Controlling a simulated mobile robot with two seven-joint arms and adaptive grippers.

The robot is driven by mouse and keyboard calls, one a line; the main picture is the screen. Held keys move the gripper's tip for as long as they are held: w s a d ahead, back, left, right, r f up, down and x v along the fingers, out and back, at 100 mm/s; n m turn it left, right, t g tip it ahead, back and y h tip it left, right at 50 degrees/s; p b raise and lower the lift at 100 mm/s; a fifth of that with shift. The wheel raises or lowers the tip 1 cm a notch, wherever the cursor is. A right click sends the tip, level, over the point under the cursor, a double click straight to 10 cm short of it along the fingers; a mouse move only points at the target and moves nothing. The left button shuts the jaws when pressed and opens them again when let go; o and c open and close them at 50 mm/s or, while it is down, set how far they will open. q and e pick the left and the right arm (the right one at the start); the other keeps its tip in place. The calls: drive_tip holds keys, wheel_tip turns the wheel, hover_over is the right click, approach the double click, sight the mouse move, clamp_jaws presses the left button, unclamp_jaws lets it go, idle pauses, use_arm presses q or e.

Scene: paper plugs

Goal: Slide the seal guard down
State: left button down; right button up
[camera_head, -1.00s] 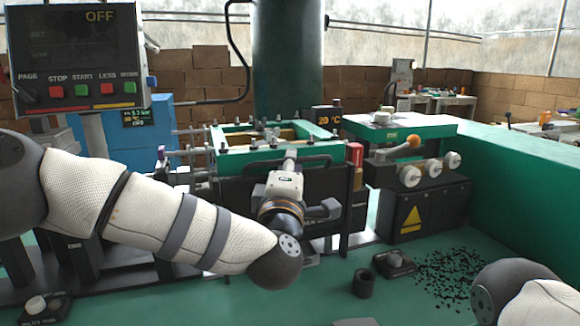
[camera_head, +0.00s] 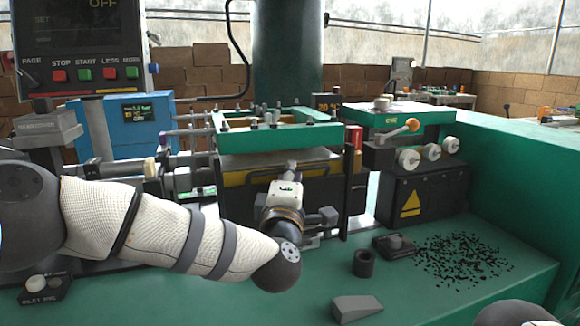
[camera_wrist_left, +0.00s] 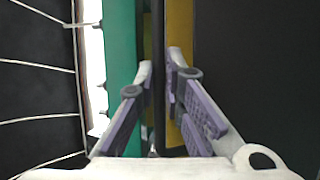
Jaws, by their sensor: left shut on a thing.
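The seal guard (camera_head: 236,198) is a dark panel with a black bar handle (camera_head: 321,169), on the front of the machine under a green frame (camera_head: 290,134). A yellow strip (camera_head: 235,179) shows above the guard. My left gripper (camera_head: 290,167) is at the handle, with its fingers largely hidden behind the wrist in the head view. In the left wrist view the two purple-padded fingers (camera_wrist_left: 160,68) are shut on the thin dark handle bar, with the dark guard face (camera_wrist_left: 255,70) to the right. My right gripper is out of view.
A control panel (camera_head: 80,45) hangs at upper left. A black box with a yellow warning sign (camera_head: 411,204) stands right of the guard. On the green bench lie a black cylinder (camera_head: 363,264), a grey wedge (camera_head: 357,308) and scattered black bits (camera_head: 460,260).

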use_arm(q)
drive_tip(key=shift+r, duration=0.15)
drive_tip(key=c, duration=2)
unclamp_jaws()
drive_tip(key=shift+o, duration=0.2)
drive_tip(key=v, duration=1.2)
